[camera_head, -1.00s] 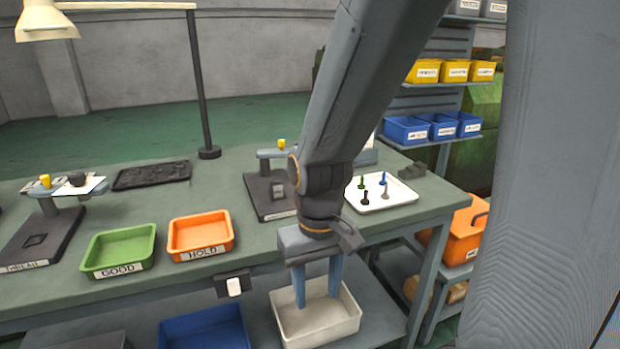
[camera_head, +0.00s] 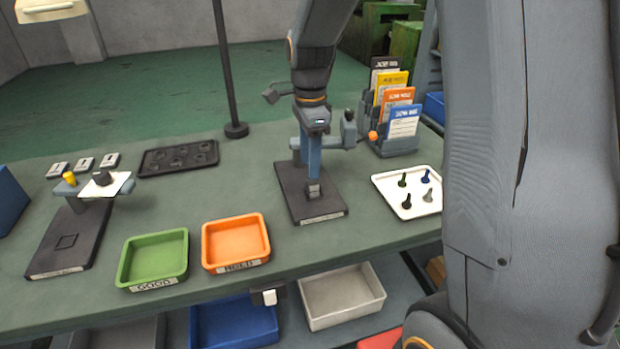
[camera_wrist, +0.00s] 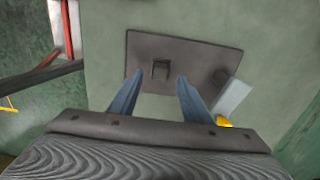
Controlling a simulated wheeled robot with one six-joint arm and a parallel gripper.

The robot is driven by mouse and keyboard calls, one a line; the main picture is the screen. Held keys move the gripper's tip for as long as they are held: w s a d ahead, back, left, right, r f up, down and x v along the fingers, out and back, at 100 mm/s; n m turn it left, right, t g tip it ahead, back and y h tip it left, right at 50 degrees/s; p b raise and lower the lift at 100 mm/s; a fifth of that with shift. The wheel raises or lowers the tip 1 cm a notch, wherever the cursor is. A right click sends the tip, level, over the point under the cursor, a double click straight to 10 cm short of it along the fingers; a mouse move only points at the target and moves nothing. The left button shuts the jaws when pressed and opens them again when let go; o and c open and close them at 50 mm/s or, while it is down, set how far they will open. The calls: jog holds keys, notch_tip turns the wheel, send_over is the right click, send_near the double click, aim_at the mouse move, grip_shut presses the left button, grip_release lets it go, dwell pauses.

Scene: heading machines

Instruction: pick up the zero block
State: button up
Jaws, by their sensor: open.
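A small dark grey block, which looks like the zero block (camera_head: 313,192), stands on the dark base plate (camera_head: 296,206) of the right-hand gauge stand. It also shows in the wrist view (camera_wrist: 160,69), near the middle of the plate. My gripper (camera_head: 314,174) points down just above the block. In the wrist view, my open fingers (camera_wrist: 160,77) lie to the left and right of the block's line, with a gap on both sides. Nothing is held. I cannot tell the exact height between fingertips and block.
The gauge's post and arm (camera_head: 335,140) stand close beside my gripper. A white tray (camera_head: 408,212) with several small pins is to the right, and a card rack (camera_head: 390,146) is behind it. Orange (camera_head: 208,245) and green (camera_head: 126,264) bins lie to the left.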

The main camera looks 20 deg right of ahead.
aim_at(310, 182)
notch_tip(310, 182, down, 3)
jog(key=shift+d+f+p, duration=0.1)
jog(key=shift+p, duration=0.35)
jog(key=shift+f+p, duration=0.8)
jog(key=shift+f, duration=1.35)
jog(key=shift+w, duration=0.1)
jog(key=shift+c, duration=0.5)
grip_shut()
